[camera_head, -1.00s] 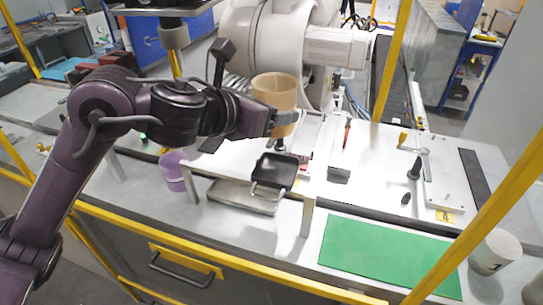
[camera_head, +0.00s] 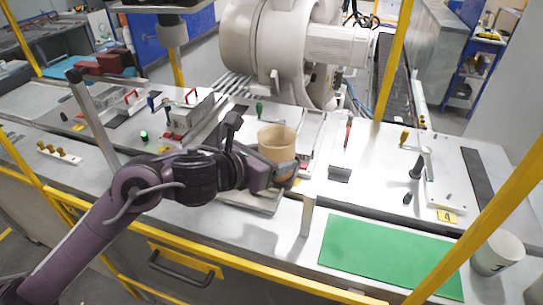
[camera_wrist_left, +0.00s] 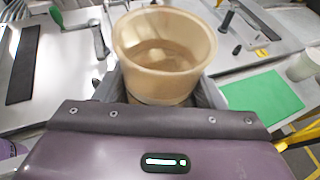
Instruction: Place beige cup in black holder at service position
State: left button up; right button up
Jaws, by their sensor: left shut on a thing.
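The beige cup (camera_head: 277,143) is upright in my left gripper (camera_head: 282,170), which is shut on it. In the left wrist view the cup (camera_wrist_left: 165,55) stands between the two fingers (camera_wrist_left: 165,95) and looks hollow inside. In the head view the cup is above the small stand at the middle of the bench. The black holder is hidden behind my left gripper and the cup, so I cannot tell whether the cup touches it. My right gripper is in neither view.
A metal tray (camera_head: 262,203) lies under my left gripper. A green mat (camera_head: 385,258) lies to the right, with a white cup (camera_head: 497,252) beside it. Tools lie on the white board (camera_head: 375,165) behind. Yellow frame bars (camera_head: 490,205) cross the right side.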

pick_arm(q)
jog(key=shift+f+b, duration=0.25)
jog(key=shift+b, duration=0.05)
jog(key=o, duration=1)
jog(key=shift+r, duration=0.1)
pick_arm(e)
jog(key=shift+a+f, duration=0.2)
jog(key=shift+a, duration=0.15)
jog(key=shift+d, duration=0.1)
pick_arm(q)
jog(key=shift+r+p, duration=0.25)
jog(key=shift+p, duration=0.15)
jog(key=b+v, duration=0.2)
jog(key=v, duration=0.9)
jog(key=shift+s+a, duration=0.3)
jog(key=shift+s, duration=0.05)
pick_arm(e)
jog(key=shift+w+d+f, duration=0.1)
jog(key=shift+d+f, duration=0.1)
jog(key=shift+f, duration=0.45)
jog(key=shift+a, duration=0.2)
